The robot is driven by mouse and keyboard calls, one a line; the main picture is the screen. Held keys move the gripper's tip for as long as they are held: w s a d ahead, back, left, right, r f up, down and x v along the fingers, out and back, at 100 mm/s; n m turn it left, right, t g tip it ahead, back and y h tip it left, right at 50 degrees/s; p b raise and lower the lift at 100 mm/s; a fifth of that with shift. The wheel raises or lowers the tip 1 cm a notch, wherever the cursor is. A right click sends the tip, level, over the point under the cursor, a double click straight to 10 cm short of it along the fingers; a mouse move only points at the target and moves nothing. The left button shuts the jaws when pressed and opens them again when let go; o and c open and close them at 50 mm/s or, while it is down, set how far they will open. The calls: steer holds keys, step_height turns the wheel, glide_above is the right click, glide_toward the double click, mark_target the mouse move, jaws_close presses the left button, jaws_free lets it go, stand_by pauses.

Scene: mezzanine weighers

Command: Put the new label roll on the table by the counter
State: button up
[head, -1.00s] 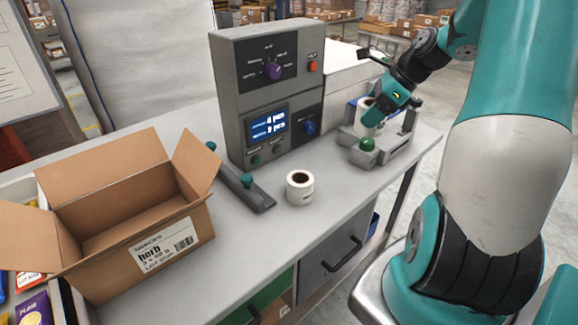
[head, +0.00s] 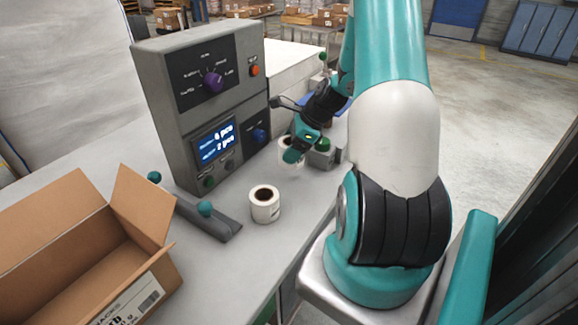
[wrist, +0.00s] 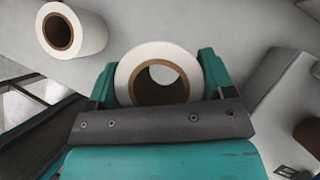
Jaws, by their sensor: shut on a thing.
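My gripper (head: 291,152) is shut on a white label roll (head: 283,146) beside the counter, close to the label device. The held roll fills the middle of the wrist view (wrist: 158,52), between the two teal fingers, with its brown core open to the camera. I cannot tell whether it touches the table. A second white label roll (head: 265,204) stands upright on the table in front of the counter (head: 203,105); it also shows at the upper left of the wrist view (wrist: 72,30). Nothing marks which roll is new.
The grey table (head: 228,252) has free room around the standing roll. A dark bar with teal knobs (head: 207,218) and an open cardboard box (head: 75,235) lie to the left. The label device (head: 322,154) is partly hidden behind my gripper.

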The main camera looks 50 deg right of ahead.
steer(key=shift+f, duration=3.2)
steer(key=shift+f, duration=0.1)
steer(key=o, duration=1)
steer(key=b+v, duration=0.1)
steer(key=v, duration=1.1)
steer(key=w+a+r+n+g, duration=0.25)
steer(key=a+r+n, duration=0.25)
steer(key=a+n, duration=0.5)
steer(key=w+a+r+n+g, duration=0.1)
steer(key=w+a+r+n, duration=0.35)
steer(key=a, duration=0.85)
steer(key=s+a+r+n, duration=0.2)
steer(key=s+a+n, duration=0.3)
steer(key=a+n, duration=0.1)
steer(key=s+a+r+n+g, duration=0.1)
steer(key=s+a+n, duration=0.5)
steer(key=a+n, duration=0.1)
steer(key=s+a+r+n, duration=0.2)
steer(key=s+a+n, duration=0.4)
steer(key=n, duration=0.2)
steer(key=shift+a+r+g, duration=0.35)
